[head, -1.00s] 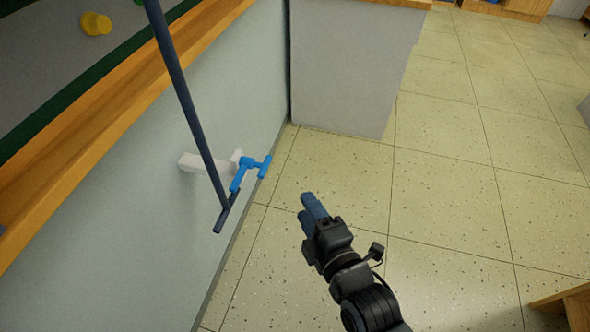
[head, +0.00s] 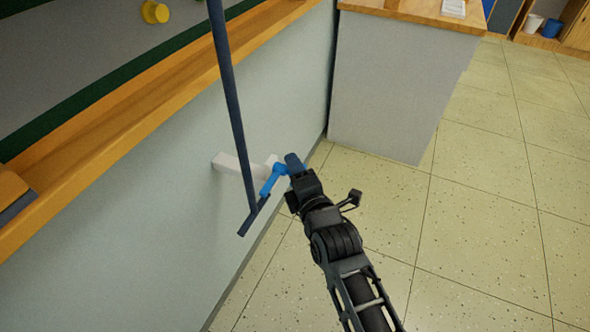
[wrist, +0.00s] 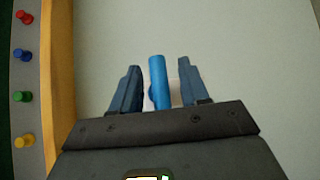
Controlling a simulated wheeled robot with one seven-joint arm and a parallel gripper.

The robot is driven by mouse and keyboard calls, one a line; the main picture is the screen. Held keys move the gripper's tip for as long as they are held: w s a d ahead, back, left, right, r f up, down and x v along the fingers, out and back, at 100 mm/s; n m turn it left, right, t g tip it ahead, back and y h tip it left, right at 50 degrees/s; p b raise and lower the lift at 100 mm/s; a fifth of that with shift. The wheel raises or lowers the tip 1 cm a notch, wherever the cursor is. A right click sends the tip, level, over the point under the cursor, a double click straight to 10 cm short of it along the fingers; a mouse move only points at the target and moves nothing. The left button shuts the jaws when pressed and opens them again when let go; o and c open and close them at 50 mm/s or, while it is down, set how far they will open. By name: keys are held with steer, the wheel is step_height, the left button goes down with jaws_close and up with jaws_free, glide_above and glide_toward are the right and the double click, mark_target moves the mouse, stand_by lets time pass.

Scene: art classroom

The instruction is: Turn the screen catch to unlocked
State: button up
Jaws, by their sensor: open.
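The blue screen catch (head: 270,181) is a crank-like handle on a white mount (head: 232,166) that stands out from the pale grey panel. A dark blue rod (head: 232,105) with a short crossbar at its foot stands in front of the mount. My gripper (head: 292,162) is at the catch's outer end and hides part of it in the head view. In the wrist view, the blue handle (wrist: 158,80) stands upright between my two open fingers (wrist: 156,88), with a gap on its right. The left finger is very close to it; I cannot tell whether they touch.
A wooden ledge (head: 120,105) runs along the panel above the catch. A grey cabinet (head: 395,85) with a wooden top stands beyond it. The tiled floor (head: 480,210) to the right is clear. Several coloured pegs (wrist: 22,96) line the left in the wrist view.

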steer(key=shift+w+a, duration=0.1)
steer(key=shift+w, duration=0.1)
steer(key=shift+f, duration=0.1)
steer(key=c, duration=0.7)
steer(key=shift+f, duration=0.1)
jaws_close()
